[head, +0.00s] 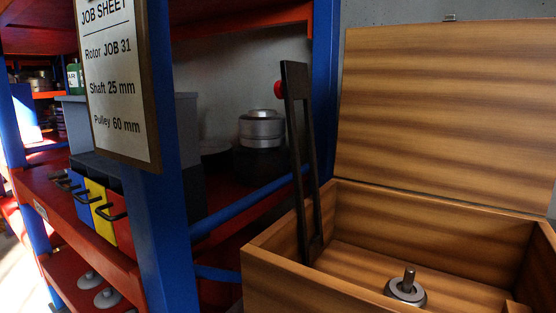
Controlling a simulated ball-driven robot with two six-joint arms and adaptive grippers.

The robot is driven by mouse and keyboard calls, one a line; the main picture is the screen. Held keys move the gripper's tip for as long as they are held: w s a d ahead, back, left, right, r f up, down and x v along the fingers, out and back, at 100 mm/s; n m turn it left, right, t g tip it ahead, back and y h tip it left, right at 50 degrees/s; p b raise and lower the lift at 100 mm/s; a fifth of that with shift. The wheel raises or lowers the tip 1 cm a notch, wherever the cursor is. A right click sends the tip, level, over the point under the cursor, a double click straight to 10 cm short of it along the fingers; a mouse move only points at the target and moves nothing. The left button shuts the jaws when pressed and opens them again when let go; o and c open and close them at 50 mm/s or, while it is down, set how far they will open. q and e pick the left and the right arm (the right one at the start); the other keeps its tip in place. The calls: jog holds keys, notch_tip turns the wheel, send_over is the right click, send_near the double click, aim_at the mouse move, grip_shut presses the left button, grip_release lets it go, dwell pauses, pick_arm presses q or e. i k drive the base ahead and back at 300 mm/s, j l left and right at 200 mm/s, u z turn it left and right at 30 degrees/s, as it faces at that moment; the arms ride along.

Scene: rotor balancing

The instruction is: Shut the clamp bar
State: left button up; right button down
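A dark clamp bar (296,80), shaped like a long narrow frame with a slot, stands nearly upright, leaning slightly, at the left side of an open wooden box (440,211). A red knob (279,90) sits at its upper left edge. Its lower end reaches down inside the box near the left wall. In the box a round metal part with a short upright shaft (408,284) rests on the floor, its lower side near the picture's bottom edge. Neither of my grippers is in the head view.
The box lid (440,105) stands open at the back. A blue and red shelf rack (165,225) is at the left, with a hanging job sheet (115,85), coloured bins (100,208) and a stacked metal part (261,128). Space above the box is clear.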

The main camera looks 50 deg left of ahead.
aim_at(294, 85)
jog(key=j, duration=0.9)
jog(key=k+j, duration=0.15)
jog(key=j, duration=0.8)
